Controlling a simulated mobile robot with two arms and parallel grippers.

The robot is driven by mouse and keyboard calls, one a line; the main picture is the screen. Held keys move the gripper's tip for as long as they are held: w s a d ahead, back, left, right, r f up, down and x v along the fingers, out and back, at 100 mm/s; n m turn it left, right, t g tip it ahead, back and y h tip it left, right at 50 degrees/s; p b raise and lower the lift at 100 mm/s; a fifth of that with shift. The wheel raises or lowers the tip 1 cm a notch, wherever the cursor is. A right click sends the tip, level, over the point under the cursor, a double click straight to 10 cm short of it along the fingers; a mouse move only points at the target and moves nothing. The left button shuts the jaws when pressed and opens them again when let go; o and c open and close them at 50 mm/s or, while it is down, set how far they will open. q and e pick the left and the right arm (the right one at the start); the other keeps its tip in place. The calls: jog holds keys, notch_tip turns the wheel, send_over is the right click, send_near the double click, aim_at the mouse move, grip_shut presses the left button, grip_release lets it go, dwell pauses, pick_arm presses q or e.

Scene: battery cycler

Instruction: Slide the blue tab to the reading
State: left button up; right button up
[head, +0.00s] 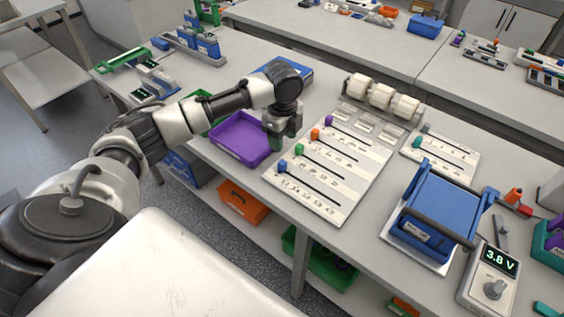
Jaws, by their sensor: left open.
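A white slider board (335,175) lies on the bench with several dark slots over printed scales. A blue tab (283,165) sits at the left end of its nearest slot. Green (299,150) and orange (315,134) tabs sit at the left ends of the slots behind. The meter (489,280) at the lower right shows a reading of 3.8 V (500,261). The small scale numbers are hard to read. My left gripper (277,144) points down just left of the board, above and behind the blue tab, apart from it. Its jaws are partly hidden. My right gripper is out of view.
A purple tray (240,139) lies left of the board. A blue clamp-like fixture (437,207) with a dark handle stands to its right. White rolls (381,96) stand behind it, and a smaller slider board (440,158) lies at the back right.

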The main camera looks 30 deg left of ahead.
aim_at(283, 162)
pick_arm(q)
jog(key=shift+a+f, duration=0.15)
notch_tip(283, 162, down, 10)
jog(key=shift+f+p, duration=0.1)
jog(key=shift+p, duration=0.75)
jog(key=shift+c, duration=0.3)
grip_shut()
